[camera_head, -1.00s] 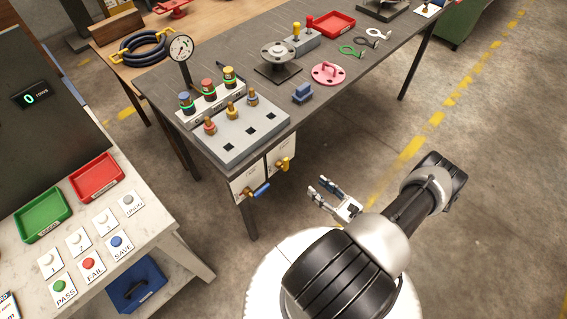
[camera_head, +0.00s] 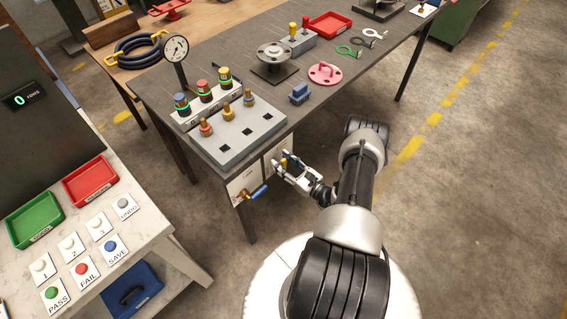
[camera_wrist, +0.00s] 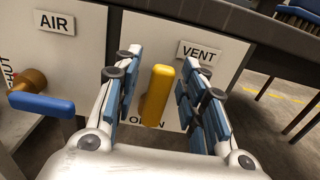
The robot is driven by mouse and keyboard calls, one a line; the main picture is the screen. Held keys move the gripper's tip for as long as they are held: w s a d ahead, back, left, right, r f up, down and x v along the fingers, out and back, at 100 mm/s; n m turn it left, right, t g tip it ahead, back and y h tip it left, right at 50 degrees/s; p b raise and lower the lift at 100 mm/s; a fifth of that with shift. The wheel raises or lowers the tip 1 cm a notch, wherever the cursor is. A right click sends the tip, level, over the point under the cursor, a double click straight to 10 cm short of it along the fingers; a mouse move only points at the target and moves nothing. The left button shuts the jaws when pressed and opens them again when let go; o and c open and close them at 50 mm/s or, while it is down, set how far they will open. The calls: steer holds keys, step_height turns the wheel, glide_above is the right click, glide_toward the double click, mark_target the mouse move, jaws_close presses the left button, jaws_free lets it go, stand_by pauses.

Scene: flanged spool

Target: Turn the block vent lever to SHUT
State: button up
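The yellow vent lever (camera_wrist: 157,95) is on a white panel below the VENT label (camera_wrist: 198,53). In the wrist view it stands nearly upright, with its lower end by the partly covered word that looks like OPEN (camera_wrist: 146,120). My gripper (camera_wrist: 160,92) is open with one blue-padded finger on each side of the lever. Gaps show between the lever and both fingers. In the head view my gripper (camera_head: 287,168) is at the bench's front panel and mostly hides the yellow lever (camera_head: 283,162). No SHUT mark for the vent shows in the wrist view.
The blue air lever (camera_wrist: 42,103) with its brass valve is left of my gripper, beneath the AIR label (camera_wrist: 54,22). The grey block with brass fittings (camera_head: 235,131) is on the bench above. The floor to the right is clear.

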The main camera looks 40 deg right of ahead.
steer(key=shift+c, duration=0.2)
jaws_close()
stand_by(0.3)
stand_by(0.3)
